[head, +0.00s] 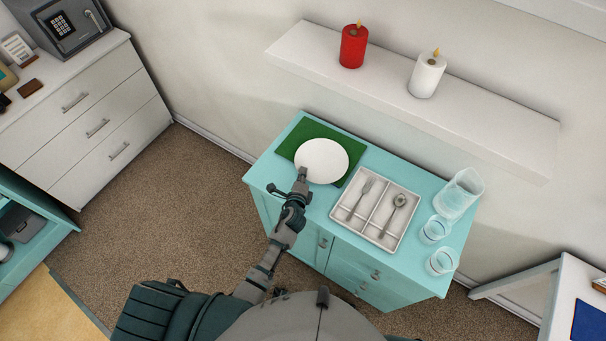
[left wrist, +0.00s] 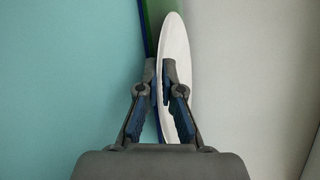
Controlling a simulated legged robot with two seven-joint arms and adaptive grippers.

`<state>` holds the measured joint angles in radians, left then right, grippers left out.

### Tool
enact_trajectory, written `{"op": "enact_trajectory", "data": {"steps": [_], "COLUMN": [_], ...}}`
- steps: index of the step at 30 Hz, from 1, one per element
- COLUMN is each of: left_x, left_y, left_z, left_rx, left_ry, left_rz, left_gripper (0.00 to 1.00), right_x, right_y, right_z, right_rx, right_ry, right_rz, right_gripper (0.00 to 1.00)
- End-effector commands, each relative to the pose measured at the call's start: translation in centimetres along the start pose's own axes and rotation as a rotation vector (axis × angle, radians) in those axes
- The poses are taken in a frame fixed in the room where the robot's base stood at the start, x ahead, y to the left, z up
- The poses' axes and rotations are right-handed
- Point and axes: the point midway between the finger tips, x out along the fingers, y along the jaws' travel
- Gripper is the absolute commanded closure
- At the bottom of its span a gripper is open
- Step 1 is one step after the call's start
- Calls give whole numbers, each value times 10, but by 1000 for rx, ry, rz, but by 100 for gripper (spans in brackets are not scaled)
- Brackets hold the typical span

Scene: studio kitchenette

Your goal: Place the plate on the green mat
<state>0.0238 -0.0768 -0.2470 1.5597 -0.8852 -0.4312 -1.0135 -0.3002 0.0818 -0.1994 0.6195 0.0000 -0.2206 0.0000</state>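The white round plate (head: 322,160) is over the green mat (head: 291,148), on the turquoise cabinet top, in the head view. My left gripper (head: 303,174) is at the plate's near left rim. In the left wrist view the plate (left wrist: 177,60) appears nearly edge-on, its rim between the two fingers of my left gripper (left wrist: 161,76), which are closed on it. A strip of the green mat (left wrist: 152,22) shows close beside the plate there. I cannot tell whether the plate touches the mat. My right gripper is not in view.
A cutlery tray (head: 359,223) with a fork and a spoon stands right of the mat. A clear pitcher (head: 459,194) and two glasses (head: 435,229) stand at the cabinet's right end. A wall shelf (head: 400,92) with red and white candles hangs behind, above the cabinet.

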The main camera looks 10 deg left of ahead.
Motion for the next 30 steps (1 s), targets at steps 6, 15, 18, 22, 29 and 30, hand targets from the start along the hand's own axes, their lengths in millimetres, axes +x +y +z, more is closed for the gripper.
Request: {"op": "enact_trajectory", "data": {"steps": [6,15,18,22,29,30], "left_x": [0,-8,-23,-53,-99,-105], "left_y": [-1,-2,-2,-1,0,0], "left_z": [0,-3,-3,-2,0,0], "left_rx": [2,6,5,4,1,1], "left_ry": [-1,-2,-1,-1,0,-1], "left_rz": [1,2,1,3,3,2], "left_gripper": [83,83,83,83,83,83], "right_x": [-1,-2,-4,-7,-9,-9], "right_y": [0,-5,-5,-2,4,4], "right_z": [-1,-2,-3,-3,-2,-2], "right_rx": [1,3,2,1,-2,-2], "right_ry": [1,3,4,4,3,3], "right_rz": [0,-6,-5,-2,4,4], "right_gripper": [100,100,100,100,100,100]}}
